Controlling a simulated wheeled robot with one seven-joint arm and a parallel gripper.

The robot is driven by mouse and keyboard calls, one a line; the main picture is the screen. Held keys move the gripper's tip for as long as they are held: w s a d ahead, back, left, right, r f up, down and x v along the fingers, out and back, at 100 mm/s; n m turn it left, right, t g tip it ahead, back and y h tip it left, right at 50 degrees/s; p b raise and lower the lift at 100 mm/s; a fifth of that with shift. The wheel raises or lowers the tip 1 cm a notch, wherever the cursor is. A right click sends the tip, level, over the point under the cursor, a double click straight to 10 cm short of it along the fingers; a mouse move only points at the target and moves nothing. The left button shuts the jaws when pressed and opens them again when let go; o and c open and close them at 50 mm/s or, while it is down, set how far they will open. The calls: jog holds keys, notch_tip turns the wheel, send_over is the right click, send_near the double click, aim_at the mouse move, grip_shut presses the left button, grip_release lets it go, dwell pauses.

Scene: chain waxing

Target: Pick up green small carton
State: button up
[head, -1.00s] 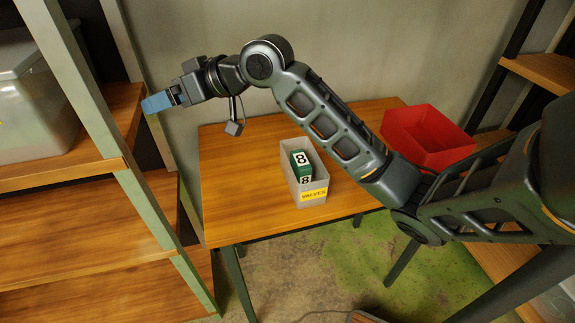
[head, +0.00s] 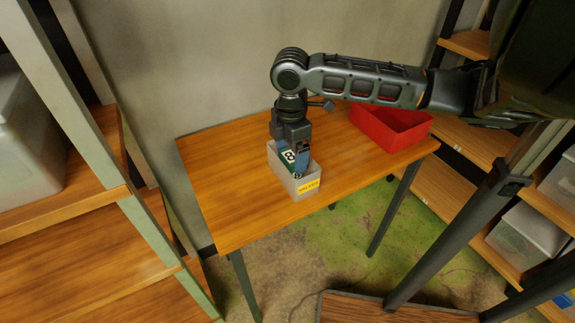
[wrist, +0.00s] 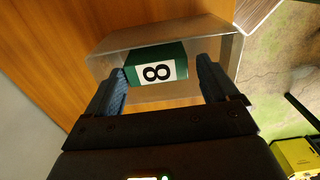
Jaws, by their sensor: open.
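The green small carton (head: 286,158) has a white label with a black 8. It stands in a grey bin (head: 306,183) with a yellow label, on the wooden table. In the wrist view the carton (wrist: 157,68) shows between my two blue fingertips. My gripper (head: 292,150) points down over the bin, its fingers open on either side of the carton. In the wrist view the left finger is close to the carton's edge, with a wider gap on the right. My gripper partly hides the carton in the head view.
A red bin (head: 390,128) stands at the table's back right. The table top (head: 225,190) is clear on the left. A wooden shelf (head: 70,200) is at the left, and shelves with clear boxes (head: 530,235) are at the right.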

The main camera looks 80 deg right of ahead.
jog(key=shift+d+f+p, duration=0.15)
jog(key=shift+f+p, duration=0.3)
jog(key=shift+f, duration=2.3)
jog(key=shift+c, duration=0.5)
jog(key=c, duration=0.6)
jog(key=shift+c, duration=0.2)
